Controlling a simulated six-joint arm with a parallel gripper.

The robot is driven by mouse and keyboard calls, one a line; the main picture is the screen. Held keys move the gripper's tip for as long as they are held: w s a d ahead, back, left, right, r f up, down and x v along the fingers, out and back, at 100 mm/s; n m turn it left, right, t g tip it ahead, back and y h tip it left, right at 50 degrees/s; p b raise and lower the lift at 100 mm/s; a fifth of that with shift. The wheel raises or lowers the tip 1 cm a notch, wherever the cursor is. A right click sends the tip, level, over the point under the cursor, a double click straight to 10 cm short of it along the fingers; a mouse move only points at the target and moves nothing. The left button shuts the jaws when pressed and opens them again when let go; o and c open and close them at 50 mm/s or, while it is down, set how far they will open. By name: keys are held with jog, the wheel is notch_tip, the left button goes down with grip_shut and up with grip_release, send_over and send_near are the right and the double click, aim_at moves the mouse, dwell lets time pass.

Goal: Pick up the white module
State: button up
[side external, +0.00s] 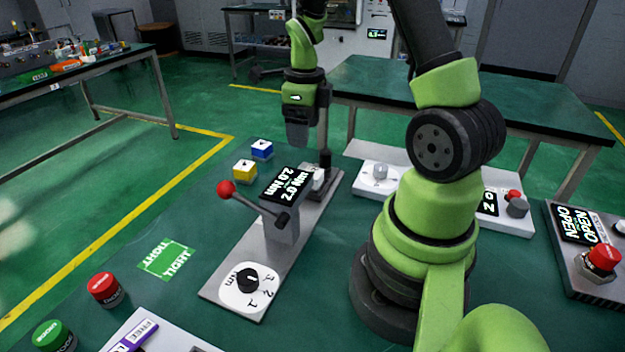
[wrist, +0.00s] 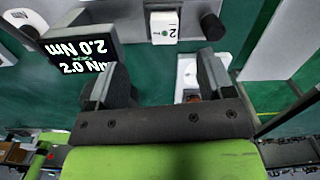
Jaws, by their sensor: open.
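The white module (wrist: 164,27) shows in the wrist view as a small white block marked "2", at the top, beyond my fingertips. In the side view a white block (side external: 318,179), apparently the same module, sits on the grey fixture beside the black "2.0 Nm" display (side external: 287,186). My gripper (wrist: 160,72) is open, with its two fingers spread and nothing between them. In the side view my gripper (side external: 298,132) hangs above and slightly left of the white block, apart from it. The finger gap is hard to make out there.
A red-knobbed lever (side external: 226,189) sticks out from the fixture. A black post (side external: 325,160) stands close behind the white block. Blue (side external: 262,149) and yellow (side external: 245,170) blocks lie left of the fixture. A white panel with a knob (side external: 380,175) lies to the right.

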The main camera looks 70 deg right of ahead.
jog(key=shift+m, duration=0.8)
jog(key=f, duration=0.4)
jog(key=d+f, duration=0.1)
jog(key=shift+s+f, duration=0.25)
jog(key=shift+f, duration=0.15)
jog(key=f, duration=0.2)
jog(key=s+f, duration=0.1)
jog(key=f, duration=0.1)
jog(key=shift+a+f, duration=0.15)
jog(key=shift+f, duration=0.7)
jog(key=c, duration=1.1)
jog(key=shift+o, duration=0.2)
jog(key=shift+w+r, duration=0.1)
jog(key=shift+r, duration=0.05)
